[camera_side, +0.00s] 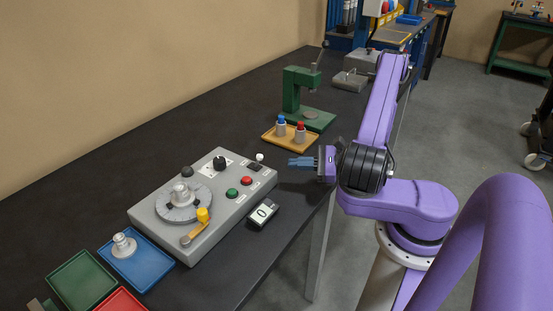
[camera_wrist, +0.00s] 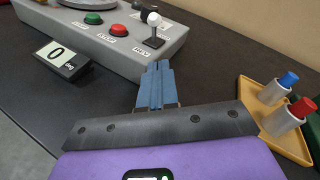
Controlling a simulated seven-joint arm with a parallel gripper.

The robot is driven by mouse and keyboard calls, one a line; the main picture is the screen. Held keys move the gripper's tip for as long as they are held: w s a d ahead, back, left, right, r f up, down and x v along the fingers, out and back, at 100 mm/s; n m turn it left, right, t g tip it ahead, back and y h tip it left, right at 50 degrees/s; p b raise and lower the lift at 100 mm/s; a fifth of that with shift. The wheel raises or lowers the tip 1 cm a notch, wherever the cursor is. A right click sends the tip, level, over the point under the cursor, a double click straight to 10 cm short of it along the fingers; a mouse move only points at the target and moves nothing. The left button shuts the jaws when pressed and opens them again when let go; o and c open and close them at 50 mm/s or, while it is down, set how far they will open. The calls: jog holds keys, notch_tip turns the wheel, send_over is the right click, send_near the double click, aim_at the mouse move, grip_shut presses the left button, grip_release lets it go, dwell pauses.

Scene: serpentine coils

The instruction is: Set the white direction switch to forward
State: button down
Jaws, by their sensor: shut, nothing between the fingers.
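The white direction switch is a white-knobbed lever (camera_wrist: 154,19) on a dark plate at the corner of the grey control box (camera_wrist: 110,48). A REV label lies beside the plate on the side nearer my gripper. In the side view the white knob (camera_side: 260,157) shows at the right end of the box. I cannot tell which way the lever leans. My gripper (camera_wrist: 158,66) is shut and empty, its blue fingers pointing at the box close to the lever. In the side view my gripper (camera_side: 291,162) is just right of the knob, apart from it.
A green button (camera_side: 232,193) and red button (camera_side: 246,181) sit beside the switch. The box also carries a round dial table (camera_side: 178,210) and yellow-knobbed crank (camera_side: 202,215). A display reading 0 (camera_side: 263,212) lies in front. A yellow tray (camera_side: 270,138) with two capped bottles stands behind my gripper.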

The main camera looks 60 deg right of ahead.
aim_at(262, 157)
jog(key=x, duration=0.3)
jog(key=shift+w+a, duration=0.15)
jog(key=shift+a, duration=0.05)
jog(key=shift+w+a+r, duration=0.6)
jog(key=shift+r, duration=0.1)
jog(key=shift+w+a+r, duration=0.4)
jog(key=shift+w, duration=0.05)
jog(key=shift+w+r+g, duration=0.25)
jog(key=shift+r+g, duration=0.15)
jog(key=shift+g, duration=0.2)
jog(key=w+g, duration=0.1)
jog(key=g, duration=0.1)
jog(key=w+r+m+g+h, duration=0.1)
jog(key=g, duration=0.1)
jog(key=w+r+m+g, duration=0.1)
jog(key=shift+w+g+h, duration=0.15)
jog(key=shift+g+h, duration=0.15)
jog(key=shift+g, duration=0.1)
jog(key=shift+r, duration=0.15)
